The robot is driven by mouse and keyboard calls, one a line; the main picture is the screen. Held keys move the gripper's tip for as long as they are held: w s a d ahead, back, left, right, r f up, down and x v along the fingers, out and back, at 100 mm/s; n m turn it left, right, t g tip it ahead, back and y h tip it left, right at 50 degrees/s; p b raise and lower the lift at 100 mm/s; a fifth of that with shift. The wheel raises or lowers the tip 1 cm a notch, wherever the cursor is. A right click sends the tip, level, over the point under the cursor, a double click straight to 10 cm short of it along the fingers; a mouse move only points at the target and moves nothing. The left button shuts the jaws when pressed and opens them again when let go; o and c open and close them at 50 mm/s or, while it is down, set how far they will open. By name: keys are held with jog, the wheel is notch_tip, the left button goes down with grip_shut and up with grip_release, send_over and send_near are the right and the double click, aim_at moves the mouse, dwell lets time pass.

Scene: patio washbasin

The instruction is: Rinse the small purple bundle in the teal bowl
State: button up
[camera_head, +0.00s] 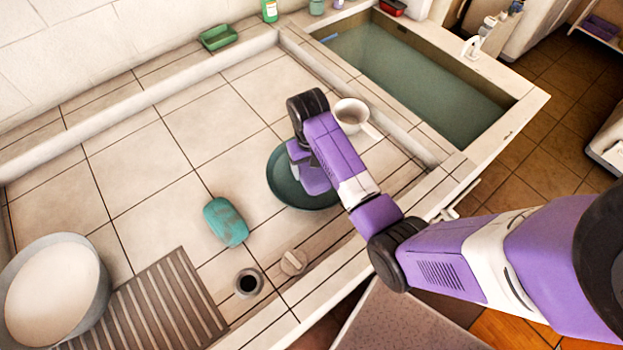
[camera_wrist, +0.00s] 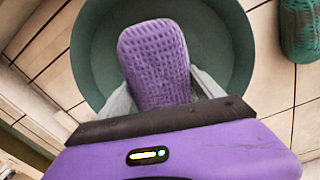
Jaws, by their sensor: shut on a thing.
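The teal bowl (camera_head: 278,180) stands on the tiled counter, partly hidden under my arm in the head view. In the wrist view the bowl (camera_wrist: 87,62) lies beyond my fingers, and its rim runs around the bundle. The purple bundle (camera_wrist: 155,62) has a dimpled, woven-looking surface. My gripper (camera_wrist: 160,90) is shut on it, with a pale finger on each side, and holds it over or in the bowl. I cannot tell whether it touches the bowl's floor or any water.
A drain hole (camera_head: 248,283), round stopper (camera_head: 293,262), slatted board (camera_head: 160,305) and grey basin (camera_head: 97,290) are nearer. The water-filled sink (camera_head: 400,75) is at the back right. The left tiles are clear.

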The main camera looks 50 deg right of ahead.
jog(key=shift+r, duration=3.8)
